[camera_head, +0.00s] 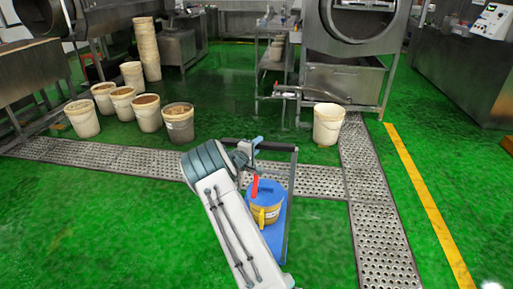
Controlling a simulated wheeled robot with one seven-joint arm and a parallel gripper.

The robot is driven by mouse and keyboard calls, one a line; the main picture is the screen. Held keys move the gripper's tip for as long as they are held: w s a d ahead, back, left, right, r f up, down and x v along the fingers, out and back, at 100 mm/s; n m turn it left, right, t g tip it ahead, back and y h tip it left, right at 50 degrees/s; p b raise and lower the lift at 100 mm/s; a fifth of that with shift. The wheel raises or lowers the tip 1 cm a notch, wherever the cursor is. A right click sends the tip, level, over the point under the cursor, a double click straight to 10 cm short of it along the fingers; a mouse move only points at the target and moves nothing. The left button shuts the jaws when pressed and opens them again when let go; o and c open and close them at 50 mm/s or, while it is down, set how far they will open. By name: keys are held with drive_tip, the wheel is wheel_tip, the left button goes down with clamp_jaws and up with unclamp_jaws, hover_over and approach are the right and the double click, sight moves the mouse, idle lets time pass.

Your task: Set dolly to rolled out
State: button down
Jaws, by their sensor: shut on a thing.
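The dolly has a blue deck (279,233) and a dark grey upright push handle (293,185). A yellow bucket (268,215) with a blue lid stands on the deck, and a small red piece stands up beside the lid. My arm reaches forward from the bottom of the view and covers the dolly's left side. My gripper (255,147) is at the left part of the handle's top bar and appears shut on it. The fingertips are small here, and the dolly's wheels are hidden.
Perforated drain covers (320,181) run across the green floor behind the dolly and down its right. A white bucket (328,124) stands by the drum machine (345,60). Several filled buckets (147,112) stand at left. The floor right of the dolly is clear.

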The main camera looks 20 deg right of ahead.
drive_tip(key=c, duration=1.2)
unclamp_jaws()
drive_tip(key=shift+o, duration=0.2)
drive_tip(key=shift+a, duration=0.1)
drive_tip(key=b+v, duration=0.3)
drive_tip(key=v, duration=1)
drive_tip(key=shift+s+a, duration=0.25)
drive_tip(key=shift+s, duration=0.05)
